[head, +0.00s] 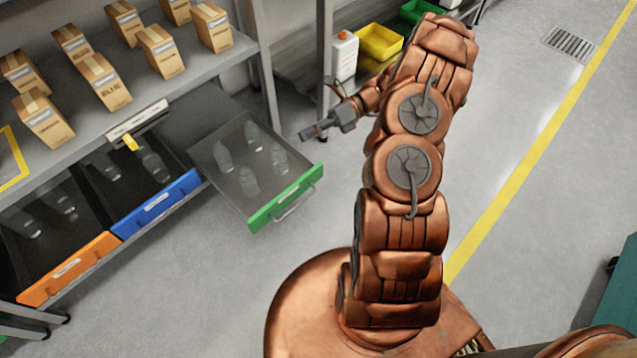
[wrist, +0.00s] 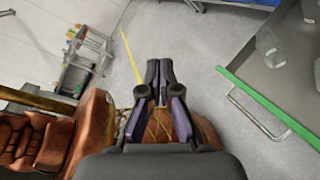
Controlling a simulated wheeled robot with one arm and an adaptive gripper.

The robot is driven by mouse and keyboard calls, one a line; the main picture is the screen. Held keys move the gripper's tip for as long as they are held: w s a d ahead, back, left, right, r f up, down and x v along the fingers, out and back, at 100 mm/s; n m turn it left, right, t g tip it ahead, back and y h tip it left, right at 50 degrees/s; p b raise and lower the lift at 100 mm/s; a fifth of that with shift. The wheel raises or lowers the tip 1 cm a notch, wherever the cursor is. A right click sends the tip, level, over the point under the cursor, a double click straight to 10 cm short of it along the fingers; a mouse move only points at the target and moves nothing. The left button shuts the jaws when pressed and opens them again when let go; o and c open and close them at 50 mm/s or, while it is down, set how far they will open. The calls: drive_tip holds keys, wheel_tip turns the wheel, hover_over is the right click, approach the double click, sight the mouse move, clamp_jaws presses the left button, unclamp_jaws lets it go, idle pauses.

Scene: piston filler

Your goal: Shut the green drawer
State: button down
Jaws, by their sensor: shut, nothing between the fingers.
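The green drawer (head: 287,198) is pulled far out of the shelf unit in the head view, with several clear bottles lying in its dark tray. Its green front carries a metal bar handle (head: 293,206). My gripper (head: 308,132) is shut and empty, to the right of the drawer and apart from it. In the wrist view the green drawer's front (wrist: 262,104) and handle (wrist: 255,113) lie to the right of my gripper (wrist: 160,68), with a gap of floor between.
A blue drawer (head: 156,203) and an orange drawer (head: 69,270) sit left of the green one. Cardboard boxes (head: 160,52) stand on the shelf above. A white jug (head: 344,56) and yellow bin (head: 380,42) stand behind my arm. Grey floor (head: 215,290) is clear before the drawers.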

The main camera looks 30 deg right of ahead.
drive_tip(key=s+d+f+m+t+b, duration=0.25)
drive_tip(key=d+f+m, duration=0.25)
drive_tip(key=f, duration=0.5)
drive_tip(key=s+d+f+m+t+b, duration=0.1)
drive_tip(key=d+f+m+t+b, duration=0.3)
drive_tip(key=f, duration=0.5)
drive_tip(key=s+d+f+m+t+b, duration=0.25)
drive_tip(key=d+f+m, duration=0.25)
drive_tip(key=f, duration=0.5)
drive_tip(key=b, duration=0.5)
approach(307, 177)
drive_tip(key=w+a, duration=0.1)
drive_tip(key=a, duration=0.4)
drive_tip(key=shift+w+a+b, duration=0.2)
drive_tip(key=shift+w+b, duration=0.15)
drive_tip(key=shift+w, duration=0.7)
drive_tip(key=shift+r, duration=0.1)
